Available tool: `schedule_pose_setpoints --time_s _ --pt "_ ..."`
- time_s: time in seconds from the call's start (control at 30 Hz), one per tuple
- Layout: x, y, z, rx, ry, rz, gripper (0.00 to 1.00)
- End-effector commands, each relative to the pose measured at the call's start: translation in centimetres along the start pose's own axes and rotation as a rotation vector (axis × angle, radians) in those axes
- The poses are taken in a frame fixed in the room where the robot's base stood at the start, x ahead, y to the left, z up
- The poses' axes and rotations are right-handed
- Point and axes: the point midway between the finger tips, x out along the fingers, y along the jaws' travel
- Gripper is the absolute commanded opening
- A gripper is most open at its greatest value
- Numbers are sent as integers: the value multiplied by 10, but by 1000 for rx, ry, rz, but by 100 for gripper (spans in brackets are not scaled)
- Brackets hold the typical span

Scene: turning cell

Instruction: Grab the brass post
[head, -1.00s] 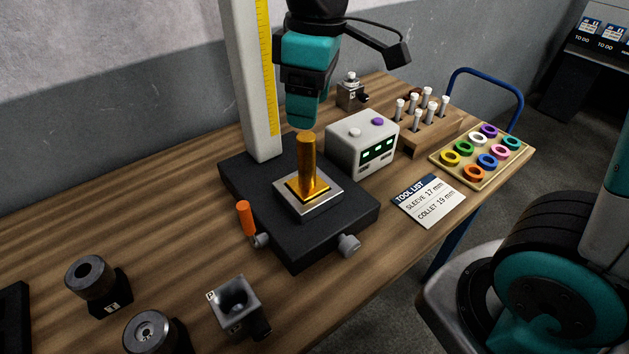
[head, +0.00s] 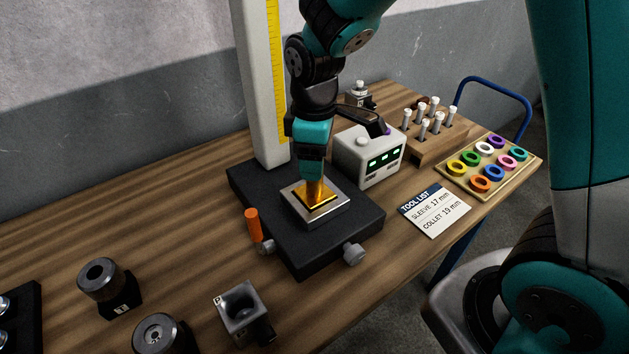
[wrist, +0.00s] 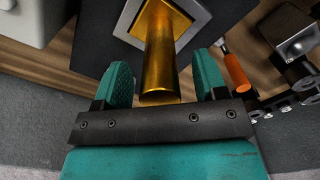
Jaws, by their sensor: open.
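The brass post (head: 316,190) stands upright on a square brass base on a steel block (head: 334,209), on the black fixture plate (head: 300,245). My gripper (head: 313,178) points down over the post and hides its upper part in the head view. In the wrist view the post (wrist: 160,55) lies between the two teal fingers of my gripper (wrist: 163,85), with a gap on each side. The fingers are open and do not appear to touch it.
A white column with a yellow scale (head: 262,90) rises behind the plate. A grey display box (head: 368,157) stands close on the right. An orange handle (head: 253,225) sticks up at the left edge. Dark holders (head: 240,305) stand in front.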

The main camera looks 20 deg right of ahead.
Motion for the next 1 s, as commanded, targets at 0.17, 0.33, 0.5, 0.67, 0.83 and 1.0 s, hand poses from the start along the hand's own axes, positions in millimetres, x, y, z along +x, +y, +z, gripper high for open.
schedule_pose_setpoints --time_s 0.17,0.33,0.5,0.67,0.83,1.0 --pt "14 0 0 0 0 -1 66" --pt "14 0 0 0 1 1 66" --pt "14 0 0 0 1 0 31" --pt "14 0 0 0 1 0 0" --pt "12 1 -1 0 4 3 0" --pt "12 1 -1 0 4 3 0"
